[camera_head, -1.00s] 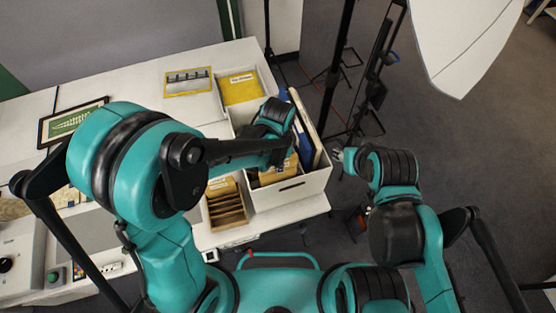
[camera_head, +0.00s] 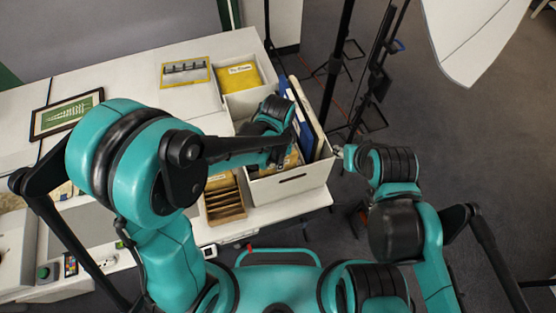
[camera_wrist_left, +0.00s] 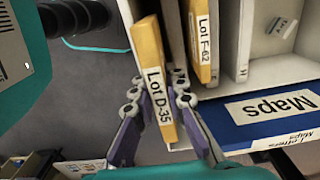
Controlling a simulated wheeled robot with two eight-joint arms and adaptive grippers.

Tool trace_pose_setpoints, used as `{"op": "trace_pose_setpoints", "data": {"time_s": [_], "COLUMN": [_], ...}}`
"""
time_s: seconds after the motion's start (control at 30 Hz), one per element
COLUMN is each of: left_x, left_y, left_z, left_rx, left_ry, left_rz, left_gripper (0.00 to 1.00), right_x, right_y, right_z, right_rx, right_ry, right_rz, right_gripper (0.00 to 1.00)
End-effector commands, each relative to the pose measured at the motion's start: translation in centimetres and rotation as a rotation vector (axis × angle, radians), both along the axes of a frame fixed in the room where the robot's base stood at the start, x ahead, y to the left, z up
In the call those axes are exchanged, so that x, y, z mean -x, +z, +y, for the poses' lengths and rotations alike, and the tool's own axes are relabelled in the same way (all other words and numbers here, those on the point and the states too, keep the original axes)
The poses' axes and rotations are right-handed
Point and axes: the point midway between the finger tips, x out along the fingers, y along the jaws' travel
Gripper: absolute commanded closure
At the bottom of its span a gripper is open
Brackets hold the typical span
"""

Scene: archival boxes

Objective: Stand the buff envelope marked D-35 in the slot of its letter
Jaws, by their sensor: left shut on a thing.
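The buff envelope marked Lot D-35 (camera_wrist_left: 157,85) is between the two fingers of my left gripper (camera_wrist_left: 158,120), which is shut on it. In the head view my left gripper (camera_head: 284,150) is over the white box (camera_head: 292,186), and my arm hides much of the inside. A buff envelope marked Lot F-62 (camera_wrist_left: 203,40) stands in the box. My right gripper (camera_head: 338,153) is right of the box, its fingers too small to read.
A blue Maps folder (camera_wrist_left: 270,115) stands along one side of the box. A wooden slotted rack (camera_head: 226,203) is left of the box. A box with a yellow packet (camera_head: 238,77) and a picture (camera_head: 186,72) lie behind. Tripod stands (camera_head: 340,70) rise on the right.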

Motion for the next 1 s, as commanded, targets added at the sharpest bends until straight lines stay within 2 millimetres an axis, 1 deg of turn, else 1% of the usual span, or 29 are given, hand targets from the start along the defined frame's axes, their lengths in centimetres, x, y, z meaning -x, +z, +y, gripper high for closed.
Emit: {"op": "trace_pose_setpoints", "data": {"time_s": [0.07,0.1,0.17,0.2,0.47,0.57,0.67,1.0], "left_x": [0.0,0.0,0.0,0.0,0.0,0.0,0.0,0.0], "left_y": [0.0,0.0,0.0,0.0,0.1,0.5,1.8,8.9], "left_z": [0.0,0.0,0.0,0.0,0.0,0.0,0.0,0.0], "left_rx": [0.000,0.000,0.000,0.000,0.000,0.000,0.000,0.000], "left_ry": [0.000,0.000,0.000,0.000,0.000,0.000,0.000,0.000], "left_rz": [0.000,0.000,0.000,0.000,0.000,0.000,0.000,0.000], "left_gripper": [1.00,0.82,0.66,0.63,0.63,0.63,0.63,0.63], "right_x": [0.0,0.0,0.0,0.0,0.0,0.0,0.0,0.0], "right_y": [0.0,0.0,0.0,0.0,0.0,0.0,0.0,0.0], "right_z": [0.0,0.0,0.0,0.0,0.0,0.0,0.0,0.0], "right_rx": [0.000,0.000,0.000,0.000,0.000,0.000,0.000,0.000], "right_ry": [0.000,0.000,0.000,0.000,0.000,0.000,0.000,0.000], "right_rz": [0.000,0.000,0.000,0.000,0.000,0.000,0.000,0.000], "right_gripper": [0.63,0.63,0.63,0.63,0.63,0.63,0.63,0.63]}}
